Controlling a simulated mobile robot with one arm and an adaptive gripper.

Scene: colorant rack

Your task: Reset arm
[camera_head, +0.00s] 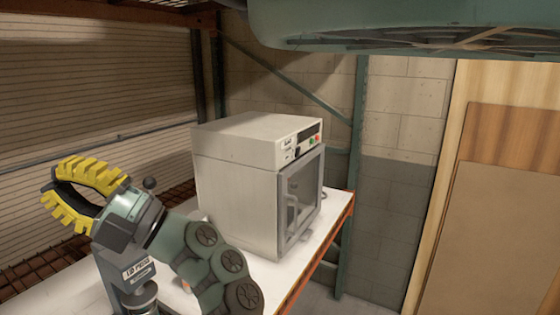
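My gripper (80,194) is at the left of the view, with two ribbed yellow fingers on a grey-green wrist. The fingers point left and curve around a dark gap. I see nothing held between them. From this angle I cannot tell whether the fingertips meet. My arm is bent, with its green rounded joints at the lower middle, in front of the white worktop (318,240). The gripper is to the left of a beige box-shaped oven (240,190) and looks apart from it. My arm's joints hide part of the worktop.
The oven stands on the worktop, its glass door closed and facing right. A green rack post (352,180) stands behind it. A ribbed shutter (95,100) is at the left. Wooden panels (515,210) stand at the right. The floor between worktop and panels looks clear.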

